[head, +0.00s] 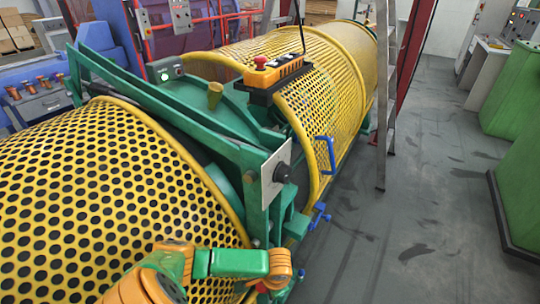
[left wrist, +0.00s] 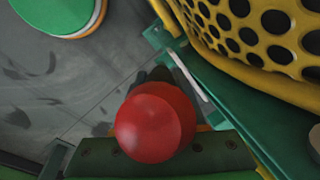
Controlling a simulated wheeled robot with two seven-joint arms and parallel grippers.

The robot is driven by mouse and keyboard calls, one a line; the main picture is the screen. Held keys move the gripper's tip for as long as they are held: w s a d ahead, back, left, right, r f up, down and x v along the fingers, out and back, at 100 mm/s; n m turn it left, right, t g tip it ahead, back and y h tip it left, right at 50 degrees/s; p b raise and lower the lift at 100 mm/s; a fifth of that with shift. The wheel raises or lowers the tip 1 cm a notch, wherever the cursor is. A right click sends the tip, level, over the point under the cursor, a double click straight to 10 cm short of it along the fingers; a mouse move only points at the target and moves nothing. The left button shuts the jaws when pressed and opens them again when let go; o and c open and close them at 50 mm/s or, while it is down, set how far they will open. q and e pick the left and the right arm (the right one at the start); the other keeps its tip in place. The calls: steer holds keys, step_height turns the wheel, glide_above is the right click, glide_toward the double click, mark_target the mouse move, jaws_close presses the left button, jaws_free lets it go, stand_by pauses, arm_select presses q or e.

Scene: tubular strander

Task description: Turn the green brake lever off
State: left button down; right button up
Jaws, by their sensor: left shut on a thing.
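A round red knob (left wrist: 155,122) fills the middle of the left wrist view, close to the camera. I take it as the end of the brake lever; the lever's green shaft cannot be made out. My left gripper (left wrist: 160,78) is shut around the knob. Its dark fingertips show just beyond the ball, and the rest of the fingers is hidden behind it. My right gripper is in neither view.
A yellow perforated guard (head: 100,190) and a green machine frame (head: 265,200) stand close beside my left arm. A grey plate with a black knob (head: 283,172) and a blue handle (head: 325,152) are ahead. A ladder (head: 385,120) stands beyond. The grey floor (head: 405,220) at right is open.

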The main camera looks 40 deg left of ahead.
arm_select(q)
steer(key=shift+w+a, duration=0.15)
steer(key=shift+w, duration=0.25)
steer(key=w+g+b, duration=0.1)
steer(key=w, duration=0.1)
steer(key=w+r+b, duration=0.1)
steer(key=w+a+g+b, duration=0.1)
steer(key=w, duration=0.1)
steer(key=shift+w+r+g+h, duration=0.25)
steer(key=shift+w+g+h, duration=0.05)
steer(key=shift+w, duration=0.05)
steer(key=c, duration=0.5)
jaws_free()
steer(key=shift+a, duration=0.1)
steer(key=shift+r, duration=0.1)
